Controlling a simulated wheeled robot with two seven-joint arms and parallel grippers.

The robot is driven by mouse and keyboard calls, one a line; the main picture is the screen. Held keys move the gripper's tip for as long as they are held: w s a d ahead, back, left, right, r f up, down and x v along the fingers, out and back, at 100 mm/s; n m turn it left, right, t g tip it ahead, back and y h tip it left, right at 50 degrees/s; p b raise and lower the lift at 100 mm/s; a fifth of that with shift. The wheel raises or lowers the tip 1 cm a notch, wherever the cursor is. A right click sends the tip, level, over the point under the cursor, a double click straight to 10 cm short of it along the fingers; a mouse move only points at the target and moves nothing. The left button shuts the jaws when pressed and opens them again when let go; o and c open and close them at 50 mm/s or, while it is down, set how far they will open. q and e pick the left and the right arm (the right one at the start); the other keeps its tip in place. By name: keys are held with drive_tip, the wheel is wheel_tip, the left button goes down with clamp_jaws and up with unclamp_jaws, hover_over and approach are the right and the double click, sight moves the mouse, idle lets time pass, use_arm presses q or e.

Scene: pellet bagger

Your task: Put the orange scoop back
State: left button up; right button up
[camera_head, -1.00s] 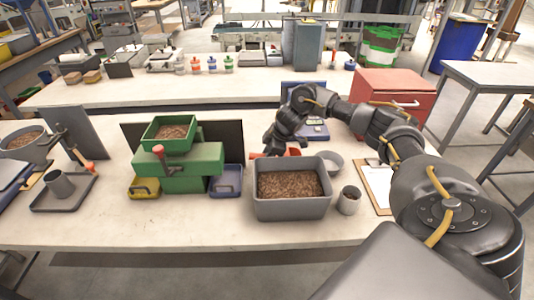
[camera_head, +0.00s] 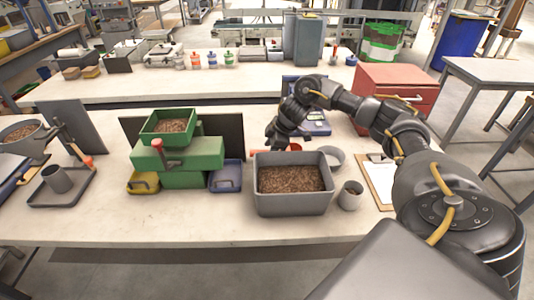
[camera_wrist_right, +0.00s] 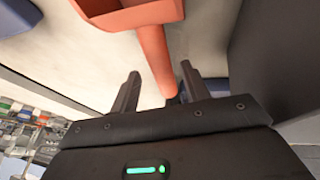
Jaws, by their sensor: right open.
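The orange scoop lies on the bench just behind the grey bin of brown pellets (camera_head: 291,181), which partly hides it. In the head view its bowl (camera_head: 294,147) shows beside my right gripper. In the right wrist view, the scoop's bowl is at the top and its handle (camera_wrist_right: 155,58) points down towards the jaws. My right gripper (camera_head: 274,137) is open, and it also shows in the right wrist view (camera_wrist_right: 160,82). The handle's end appears between its fingers, with a gap on both sides. My left gripper is out of view.
A grey cup (camera_head: 350,195) and a clipboard (camera_head: 380,180) are right of the bin. A blue scale (camera_head: 314,124) stands behind. A green pellet machine (camera_head: 182,157) with yellow and blue trays is at left. The front bench strip is clear.

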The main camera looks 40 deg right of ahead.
drive_tip(key=v, duration=0.9)
drive_tip(key=shift+w, duration=0.25)
drive_tip(key=shift+r, duration=0.1)
